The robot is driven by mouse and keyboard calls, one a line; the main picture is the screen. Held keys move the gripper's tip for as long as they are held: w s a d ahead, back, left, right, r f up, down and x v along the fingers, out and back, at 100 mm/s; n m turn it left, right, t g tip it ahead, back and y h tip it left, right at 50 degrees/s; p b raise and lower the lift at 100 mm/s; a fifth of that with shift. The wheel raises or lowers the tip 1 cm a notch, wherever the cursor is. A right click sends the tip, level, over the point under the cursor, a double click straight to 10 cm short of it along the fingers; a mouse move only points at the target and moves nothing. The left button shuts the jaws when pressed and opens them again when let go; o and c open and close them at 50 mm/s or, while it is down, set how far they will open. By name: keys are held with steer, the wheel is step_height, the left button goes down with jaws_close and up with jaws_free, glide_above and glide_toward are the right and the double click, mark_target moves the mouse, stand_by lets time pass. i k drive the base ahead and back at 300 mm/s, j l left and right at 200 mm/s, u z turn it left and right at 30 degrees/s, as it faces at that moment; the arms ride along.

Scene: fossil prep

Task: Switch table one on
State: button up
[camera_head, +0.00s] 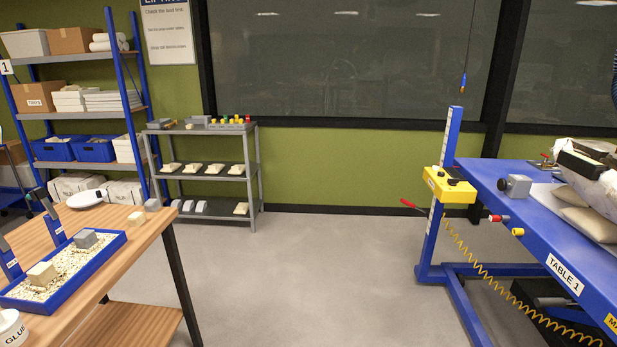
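Table one is the blue metal table (541,243) at the right, with a white "TABLE 1" label (565,275) on its front edge. A yellow box (449,186) with dark knobs is fixed at its left end, by the upright blue post (447,145). A red-tipped lever (408,203) sticks out left of the box. A grey block-like fitting (515,186) is on the table edge, with red and yellow knobs (517,231) below. Which of these is the switch, and its state, I cannot tell. My gripper is not in view.
A wooden bench (133,252) with a blue sand tray (108,237) is at the left. A small grey shelf unit (203,128) and tall blue shelving (135,84) stand behind. A coiled yellow hose (487,284) hangs by table one. The grey floor (312,275) between is clear.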

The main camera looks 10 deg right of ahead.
mark_target(453, 183)
steer(key=i, duration=0.85)
steer(key=i+l, duration=0.15)
steer(key=i, duration=0.75)
steer(key=i+l, duration=0.75)
steer(key=l+u, duration=0.05)
steer(key=l, duration=0.05)
